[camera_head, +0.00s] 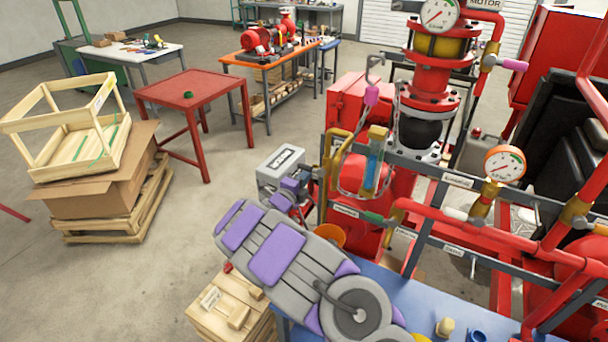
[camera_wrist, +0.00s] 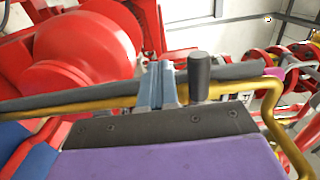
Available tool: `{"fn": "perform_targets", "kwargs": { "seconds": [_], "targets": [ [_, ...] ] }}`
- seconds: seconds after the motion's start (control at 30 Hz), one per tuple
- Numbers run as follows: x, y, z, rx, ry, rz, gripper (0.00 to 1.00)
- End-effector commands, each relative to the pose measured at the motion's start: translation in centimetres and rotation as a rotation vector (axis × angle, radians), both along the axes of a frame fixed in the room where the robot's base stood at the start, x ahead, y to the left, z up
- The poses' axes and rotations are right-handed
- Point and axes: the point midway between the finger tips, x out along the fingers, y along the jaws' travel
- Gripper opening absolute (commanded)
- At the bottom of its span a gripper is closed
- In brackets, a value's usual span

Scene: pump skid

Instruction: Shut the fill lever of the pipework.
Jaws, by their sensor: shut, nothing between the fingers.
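The red pipework (camera_head: 430,215) stands at the right in the head view, with several small levers. A green-handled lever (camera_head: 378,218) and a white-handled lever (camera_head: 456,214) sit on its front run. A pink handle (camera_head: 371,95) hangs higher up. I cannot read the small labels well enough to tell which lever is the fill lever. My gripper (camera_head: 320,173) is at the left side of the brass-framed sight glass (camera_head: 374,160). In the wrist view, my gripper's fingers (camera_wrist: 158,82) are shut and empty, close to a brass pipe (camera_wrist: 100,102).
A blue bench top (camera_head: 395,290) lies below my arm. A grey box (camera_head: 280,168) is behind my gripper. A red table (camera_head: 190,88), a stacked crate and carton (camera_head: 95,180) stand to the left. Open floor lies between them.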

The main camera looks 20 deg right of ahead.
Motion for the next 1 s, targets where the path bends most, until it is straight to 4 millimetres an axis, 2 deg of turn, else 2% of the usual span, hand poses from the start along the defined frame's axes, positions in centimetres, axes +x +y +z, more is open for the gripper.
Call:
{"fn": "perform_targets", "kwargs": {
  "seconds": [0.17, 1.0],
  "targets": [
    [-0.5, 0.6, 0.0, 0.0, 0.002, 0.0, 0.0],
    [-5.1, 6.5, 0.1, -0.001, 0.003, 0.0, 0.0]
  ]
}}
